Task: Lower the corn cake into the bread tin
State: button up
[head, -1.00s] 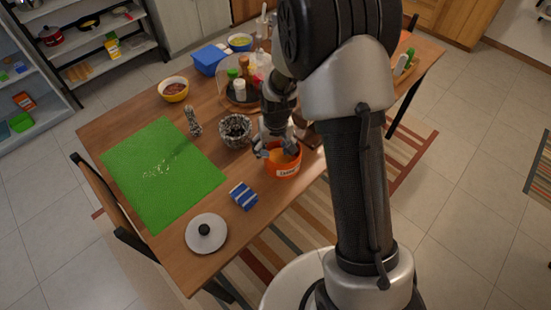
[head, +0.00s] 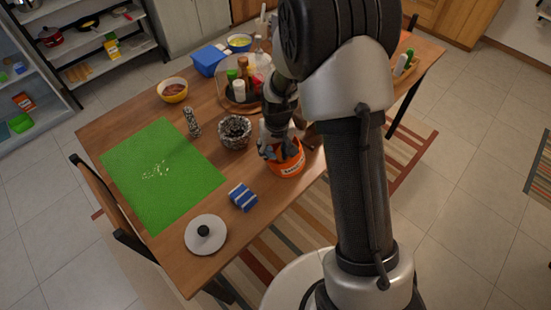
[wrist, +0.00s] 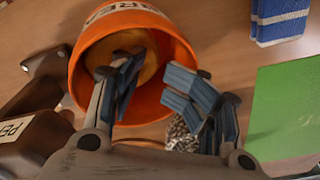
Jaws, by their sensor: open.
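The bread tin is an orange round tin (head: 288,170) with a white label, near the table's right edge in the head view. In the wrist view its open mouth faces the camera, and its rim (wrist: 78,78) shows below the label. The corn cake (wrist: 150,67) is a yellow round inside the tin, partly covered by a finger; in the head view I cannot make it out clearly. My gripper (wrist: 163,88) is open. One finger reaches over the cake within the mouth; the other is at the rim's right side. My gripper (head: 278,150) also shows at the tin's top in the head view.
A blue-and-white striped block (head: 243,197) and a white lid with black knob (head: 206,234) lie left of the tin. A dark patterned bowl (head: 235,132) stands close behind-left. A green mat (head: 162,172) covers the left. A brown box (wrist: 30,140) sits beside the tin.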

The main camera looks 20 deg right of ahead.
dwell(0.3)
jog(key=shift+r, duration=0.25)
jog(key=s+r+t, duration=0.1)
jog(key=s+r, duration=0.5)
jog(key=r, duration=0.6)
jog(key=s+r+t, duration=0.1)
jog(key=s+r, duration=0.5)
jog(key=r, duration=0.5)
jog(key=s+r+t, duration=0.1)
jog(key=s+r, duration=0.2)
jog(key=s, duration=1)
jog(key=shift+s+d+r, duration=0.15)
jog(key=shift+s+r, duration=0.2)
